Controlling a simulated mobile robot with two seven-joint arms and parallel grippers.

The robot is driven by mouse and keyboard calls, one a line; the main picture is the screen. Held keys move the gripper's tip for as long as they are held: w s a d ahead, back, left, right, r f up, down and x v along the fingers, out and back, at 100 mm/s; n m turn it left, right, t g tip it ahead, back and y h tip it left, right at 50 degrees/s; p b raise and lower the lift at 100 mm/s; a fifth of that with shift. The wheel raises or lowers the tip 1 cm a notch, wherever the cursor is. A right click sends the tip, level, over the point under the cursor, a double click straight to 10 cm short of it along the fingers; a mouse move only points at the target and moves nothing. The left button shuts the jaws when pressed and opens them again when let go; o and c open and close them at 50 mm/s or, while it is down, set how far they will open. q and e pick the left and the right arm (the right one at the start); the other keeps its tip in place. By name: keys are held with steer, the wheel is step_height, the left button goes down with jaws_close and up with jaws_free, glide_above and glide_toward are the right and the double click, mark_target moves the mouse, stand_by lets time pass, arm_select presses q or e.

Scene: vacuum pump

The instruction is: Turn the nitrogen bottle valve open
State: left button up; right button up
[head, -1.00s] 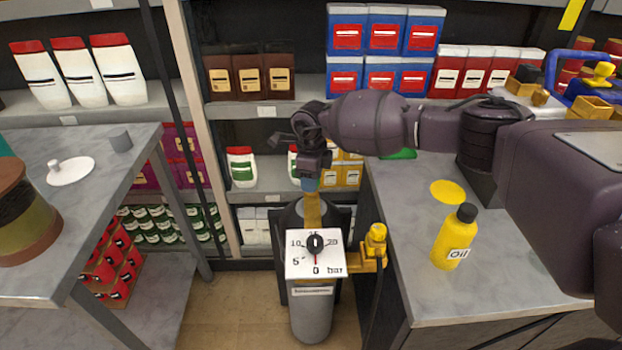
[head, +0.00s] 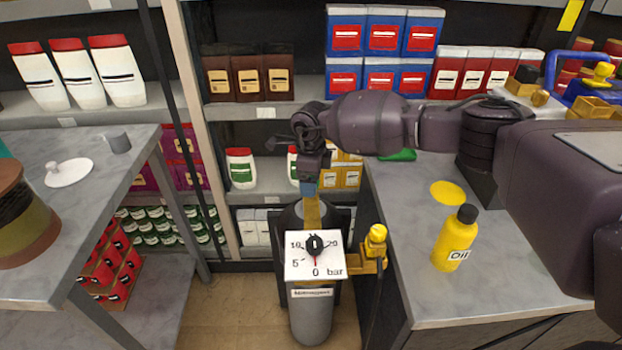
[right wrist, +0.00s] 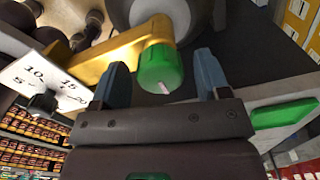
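The nitrogen bottle (head: 312,318) is a grey cylinder standing upright between the two benches. Its white gauge plate (head: 297,268) has a black dial (head: 315,245), with the red needle pointing down at 0. A yellow fitting (right wrist: 112,48) carries the green valve knob (right wrist: 160,68), which has a small white mark. My right gripper (head: 309,188) is above the bottle, behind the gauge. In the right wrist view its blue fingers (right wrist: 160,62) are open, one on each side of the green knob, with gaps visible. The knob is hidden in the head view. My left gripper is out of view.
A grey bench (head: 430,300) on the right holds a yellow oil bottle (head: 455,240). Another bench (head: 100,220) on the left holds a white lid (head: 69,172). Stocked shelves (head: 265,113) stand behind. A yellow bracket (head: 374,250) sits right of the gauge.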

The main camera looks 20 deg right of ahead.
step_height(320, 180, up, 11)
steer(key=p, duration=0.1)
stand_by(0.6)
steer(key=shift+f, duration=0.1)
steer(key=shift+s, duration=0.1)
